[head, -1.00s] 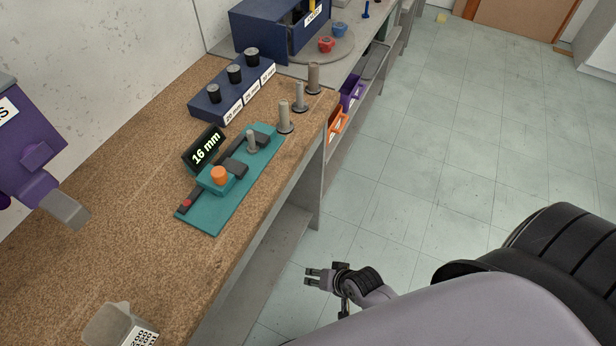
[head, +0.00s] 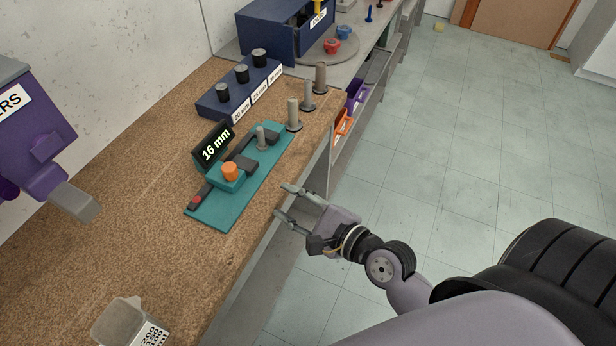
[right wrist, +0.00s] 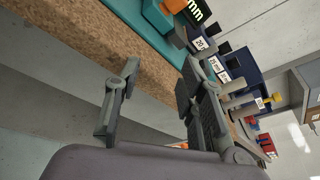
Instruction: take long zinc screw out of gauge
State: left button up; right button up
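The gauge is a teal plate (head: 224,205) on the brown bench, with dark jaws, an orange knob (head: 230,171) and a display (head: 214,146) reading "16 mm". A grey zinc screw (head: 261,139) stands upright between the gauge's jaws. My right gripper (head: 282,201) is open and empty beside the bench's front edge, just right of the gauge and apart from it. In the right wrist view its fingers (right wrist: 160,72) are spread, with the teal plate (right wrist: 143,27) beyond them; the screw cannot be made out there. My left gripper is not in view.
Several grey screws stand near the front edge behind the gauge, the nearest (head: 293,115) close to it. A navy block (head: 216,104) with black knobs stands behind. A purple box (head: 35,130) is at left, a grey container (head: 118,322) at the front. The bench between is clear.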

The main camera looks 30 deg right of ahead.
jog(key=w+d+r+m+t+h, duration=0.2)
jog(key=d+r+m+t, duration=0.15)
jog(key=m, duration=0.45)
jog(key=m+p, duration=0.2)
jog(key=p, duration=0.1)
send_near(262, 132)
jog(key=x, duration=0.9)
jog(key=shift+w, duration=0.1)
jog(key=shift+x, duration=0.75)
jog(key=shift+c, duration=0.5)
grip_shut()
